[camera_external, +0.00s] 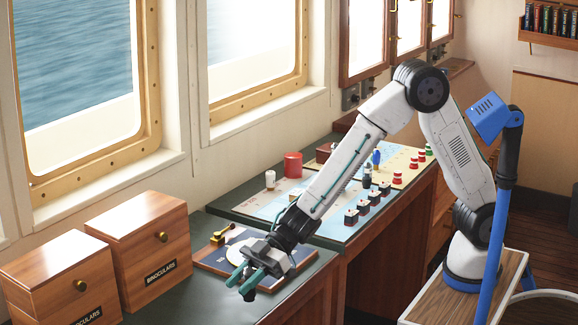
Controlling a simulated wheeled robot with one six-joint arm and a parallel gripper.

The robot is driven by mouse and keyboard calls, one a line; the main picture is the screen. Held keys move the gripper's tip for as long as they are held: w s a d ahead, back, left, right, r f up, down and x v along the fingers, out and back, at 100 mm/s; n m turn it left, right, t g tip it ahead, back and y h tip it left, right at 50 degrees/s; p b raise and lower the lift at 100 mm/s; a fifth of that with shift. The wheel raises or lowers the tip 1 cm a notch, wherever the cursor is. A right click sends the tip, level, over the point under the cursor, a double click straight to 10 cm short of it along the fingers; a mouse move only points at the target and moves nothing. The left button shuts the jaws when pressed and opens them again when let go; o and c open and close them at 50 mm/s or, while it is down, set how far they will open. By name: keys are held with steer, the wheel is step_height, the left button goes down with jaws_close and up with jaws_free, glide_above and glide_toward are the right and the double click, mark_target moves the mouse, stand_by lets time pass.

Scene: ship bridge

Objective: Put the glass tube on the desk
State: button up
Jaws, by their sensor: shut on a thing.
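My gripper (250,281), with teal fingers, reaches down over the front of the dark green-topped desk (308,283). It is shut on a small dark thing (249,296) that shows just below the fingertips. I cannot make out this thing's full shape, or whether it is the glass tube. I cannot tell if it touches the desk. No clear glass tube can be made out elsewhere.
Two wooden binocular boxes (138,238) stand left of my gripper. A wooden board (211,262) with a pale disc and a brass piece lies behind it. A chart table (240,207) with a red cup (293,165) and several small pieces is beyond. Bare desk shows right of my gripper.

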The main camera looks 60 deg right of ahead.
steer(key=shift+f, duration=1.65)
steer(key=shift+f, duration=0.15)
steer(key=o, duration=1)
steer(key=shift+c, duration=0.2)
steer(key=shift+r, duration=0.2)
steer(key=v, duration=1.2)
